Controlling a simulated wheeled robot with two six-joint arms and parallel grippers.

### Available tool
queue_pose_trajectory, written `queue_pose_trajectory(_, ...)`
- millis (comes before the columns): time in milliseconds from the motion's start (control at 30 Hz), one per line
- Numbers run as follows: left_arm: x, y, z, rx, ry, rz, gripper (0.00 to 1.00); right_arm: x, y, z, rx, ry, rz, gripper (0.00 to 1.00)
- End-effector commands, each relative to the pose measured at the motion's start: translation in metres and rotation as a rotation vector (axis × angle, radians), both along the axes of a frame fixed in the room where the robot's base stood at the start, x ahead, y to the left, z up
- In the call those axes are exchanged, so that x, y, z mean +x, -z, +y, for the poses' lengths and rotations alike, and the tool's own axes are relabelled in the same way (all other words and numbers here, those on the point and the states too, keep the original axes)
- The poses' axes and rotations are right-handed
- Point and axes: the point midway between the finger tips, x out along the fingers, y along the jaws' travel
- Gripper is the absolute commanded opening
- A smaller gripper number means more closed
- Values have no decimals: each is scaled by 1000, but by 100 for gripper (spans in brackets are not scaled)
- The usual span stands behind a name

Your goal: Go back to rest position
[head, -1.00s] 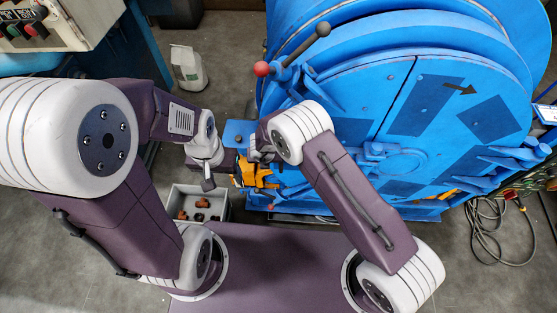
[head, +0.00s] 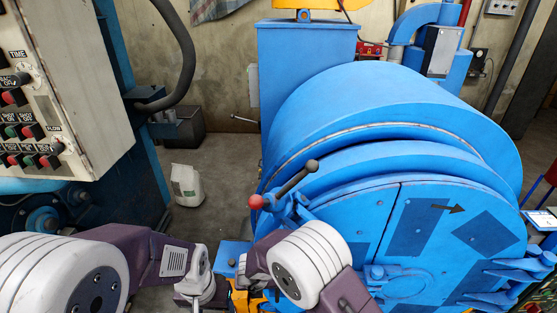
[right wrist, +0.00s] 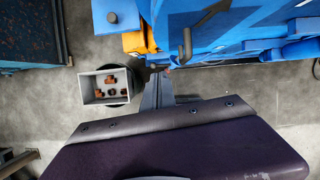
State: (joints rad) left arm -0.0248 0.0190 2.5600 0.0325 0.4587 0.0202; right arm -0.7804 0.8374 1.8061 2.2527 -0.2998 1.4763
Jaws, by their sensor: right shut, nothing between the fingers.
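My left arm comes in from the lower left of the head view. Its white wrist (head: 200,275) is bent down, and its gripper is at the bottom edge, mostly cut off, so its jaws cannot be read. My right arm's white and grey wrist (head: 295,268) is at the bottom centre, before the blue drum machine (head: 380,130). My right gripper (head: 252,283) is shut and empty, partly hidden by its own wrist, near an orange part (head: 240,300). Both arms are bent inward, the wrists apart.
A lever with a red ball (head: 256,202) stands out from the drum close to my right wrist. A control panel (head: 55,80) is at left. A white sack (head: 186,185) stands on the floor. The right wrist view shows a grey crate (right wrist: 82,92) holding brown pieces.

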Motion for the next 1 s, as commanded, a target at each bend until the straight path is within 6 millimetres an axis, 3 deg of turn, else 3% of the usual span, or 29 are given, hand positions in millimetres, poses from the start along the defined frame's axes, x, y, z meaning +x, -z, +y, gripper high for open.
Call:
queue_pose_trajectory(67,0,1,0,0,0,0,63,11,-10,-7,-18,-94,-31,0)
queue_pose_trajectory(133,0,3,0,0,0,0,63,27,-29,-22,-67,-299,-90,0)
queue_pose_trajectory(200,0,5,0,0,0,0,63,39,-53,-43,-153,-601,-164,0)
queue_pose_trajectory(267,0,7,0,0,0,0,63,39,-70,-64,-247,-890,-217,0)
queue_pose_trajectory(367,0,10,0,0,0,0,63,21,-90,-102,-409,-1365,-268,0)
queue_pose_trajectory(500,0,14,0,0,0,0,63,-37,-98,-169,-617,-2034,-249,0)
queue_pose_trajectory(600,0,15,0,0,0,0,63,-83,-97,-215,-694,-2435,-181,0)
queue_pose_trajectory(700,0,16,0,0,0,0,63,-116,-96,-250,-714,-2713,-112,0)
queue_pose_trajectory(800,0,17,0,0,0,0,63,-133,-96,-268,-710,-2859,-69,0)
queue_pose_trajectory(1000,0,17,0,0,0,0,63,-138,-96,-272,-708,-2903,-56,0)
